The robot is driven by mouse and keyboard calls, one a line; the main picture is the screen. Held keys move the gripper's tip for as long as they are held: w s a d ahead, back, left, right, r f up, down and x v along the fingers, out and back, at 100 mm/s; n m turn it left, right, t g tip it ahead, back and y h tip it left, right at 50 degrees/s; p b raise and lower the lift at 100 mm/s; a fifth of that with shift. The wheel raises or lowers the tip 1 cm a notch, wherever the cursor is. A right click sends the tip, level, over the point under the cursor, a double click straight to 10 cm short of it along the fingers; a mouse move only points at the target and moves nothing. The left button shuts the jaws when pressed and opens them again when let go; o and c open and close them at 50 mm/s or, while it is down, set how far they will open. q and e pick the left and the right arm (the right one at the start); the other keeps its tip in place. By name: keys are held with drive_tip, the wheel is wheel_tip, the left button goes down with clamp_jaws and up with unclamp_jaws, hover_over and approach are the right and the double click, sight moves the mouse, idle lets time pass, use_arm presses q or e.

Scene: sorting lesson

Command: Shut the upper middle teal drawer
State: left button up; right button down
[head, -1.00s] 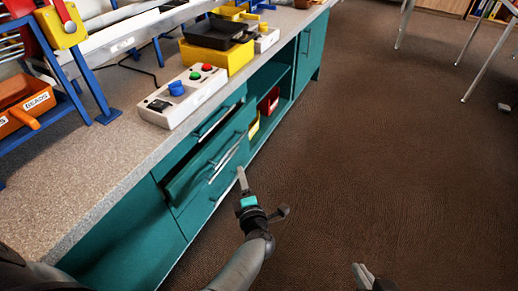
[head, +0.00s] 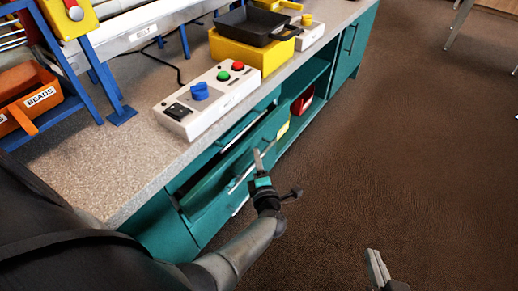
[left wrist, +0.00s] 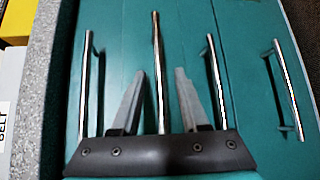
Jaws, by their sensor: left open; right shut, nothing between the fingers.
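The upper middle teal drawer (head: 207,202) stands pulled out from the cabinet below the counter, its dark inside showing behind its front. Its bar handle (left wrist: 158,70) runs upright in the left wrist view, between the fingers of my left gripper (left wrist: 159,100). The fingers are open, with a gap on each side of the bar. In the head view my left gripper (head: 259,162) is at the drawer's front, overlapping the handle's line. My right gripper (head: 377,268) is shut and empty over the floor at the lower right.
Other drawer handles show to either side in the left wrist view, one at left (left wrist: 87,85) and two at right. A switch box (head: 205,98) and a yellow block (head: 250,52) stand on the counter (head: 110,170).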

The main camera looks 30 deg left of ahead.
use_arm(q)
drive_tip(key=shift+w+a, duration=0.25)
drive_tip(key=shift+w, duration=0.1)
clamp_jaws()
idle(1.3)
